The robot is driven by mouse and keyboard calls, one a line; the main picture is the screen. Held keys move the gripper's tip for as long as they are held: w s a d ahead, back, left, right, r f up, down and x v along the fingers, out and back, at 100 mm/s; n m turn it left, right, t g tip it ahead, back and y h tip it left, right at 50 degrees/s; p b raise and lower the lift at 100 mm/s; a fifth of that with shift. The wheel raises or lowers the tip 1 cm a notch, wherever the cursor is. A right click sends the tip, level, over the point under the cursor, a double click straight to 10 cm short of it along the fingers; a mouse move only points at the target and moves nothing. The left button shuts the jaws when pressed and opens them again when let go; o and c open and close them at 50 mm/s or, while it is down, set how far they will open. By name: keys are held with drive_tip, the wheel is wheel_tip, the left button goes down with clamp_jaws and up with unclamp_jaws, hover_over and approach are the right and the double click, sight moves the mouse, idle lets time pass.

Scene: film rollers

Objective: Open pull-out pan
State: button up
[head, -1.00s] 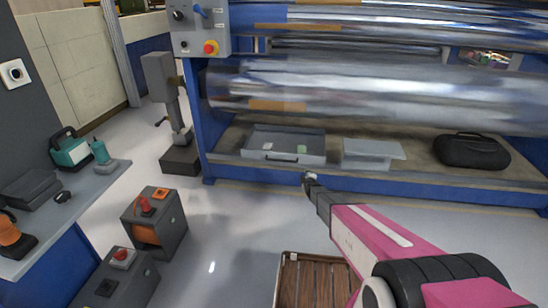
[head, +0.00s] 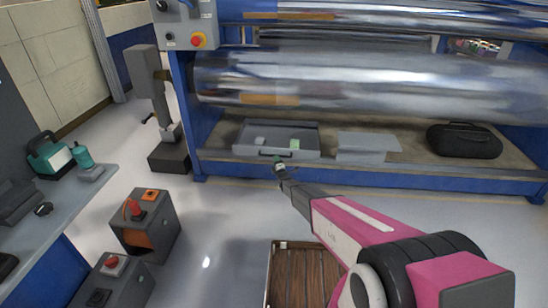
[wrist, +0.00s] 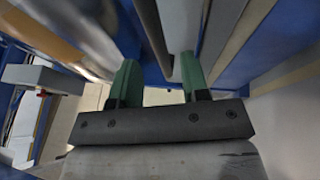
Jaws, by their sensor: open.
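The pull-out pan (head: 305,151) is a shallow grey tray with a dark handle (head: 272,154) on its front. It sits on the low shelf under the large shiny rollers. Two small items, one pale and one green, lie in it. My gripper (head: 279,163) is in front of the pan, close to the handle; whether it touches is too small to tell. In the wrist view my gripper (wrist: 157,75) shows two green fingers spread apart, with a grey and dark edge running past them. Nothing shows held between them.
A grey box with a flat lid (head: 366,146) and a black case (head: 464,140) share the shelf. The blue frame beam (head: 400,177) runs along its front. A grey stand (head: 166,150) and a control box (head: 146,228) stand left. A wooden-slatted box (head: 303,280) is below my arm. Open floor lies between.

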drive_tip(key=x, duration=0.5)
drive_tip(key=shift+w, duration=0.1)
clamp_jaws()
drive_tip(key=s, duration=2.5)
drive_tip(key=shift+a, duration=0.4)
